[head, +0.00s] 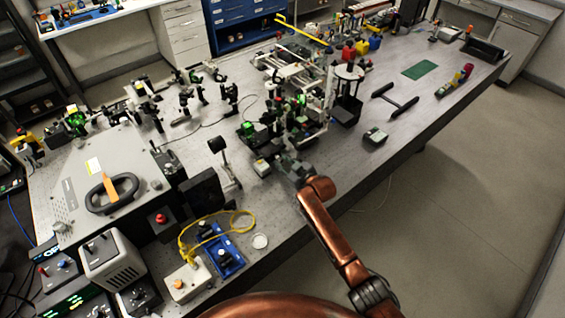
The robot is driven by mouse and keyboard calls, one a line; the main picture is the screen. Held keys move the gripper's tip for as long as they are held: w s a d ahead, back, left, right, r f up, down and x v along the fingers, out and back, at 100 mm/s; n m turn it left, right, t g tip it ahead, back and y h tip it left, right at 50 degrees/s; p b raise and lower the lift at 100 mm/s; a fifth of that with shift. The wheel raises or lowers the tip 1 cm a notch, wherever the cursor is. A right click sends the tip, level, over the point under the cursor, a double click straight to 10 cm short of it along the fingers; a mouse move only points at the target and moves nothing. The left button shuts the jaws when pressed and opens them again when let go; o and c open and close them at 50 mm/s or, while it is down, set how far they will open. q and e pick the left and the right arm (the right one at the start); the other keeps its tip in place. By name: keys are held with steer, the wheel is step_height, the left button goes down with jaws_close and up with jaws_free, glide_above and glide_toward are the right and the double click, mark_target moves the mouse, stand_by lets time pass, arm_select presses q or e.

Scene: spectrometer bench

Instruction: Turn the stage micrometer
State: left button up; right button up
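My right gripper (287,160), grey at the end of a copper arm, is over the middle of the optical bench (325,180). It is beside a cluster of dark stages and mounts with green parts (257,131). The micrometer is too small to pick out in this cluster, and the gripper may hide part of it. I cannot tell whether the gripper touches anything or how far its fingers are apart. My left gripper is not in view.
A grey housing with a black handle (111,191) fills the left of the bench. A blue tray (221,258) and a looped yellow cable (238,218) lie in front. A black post stand (347,95) rises right of the gripper. The bench's right front is mostly clear.

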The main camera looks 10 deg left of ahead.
steer(key=shift+o, duration=0.6)
steer(key=shift+r, duration=0.1)
steer(key=v, duration=1.2)
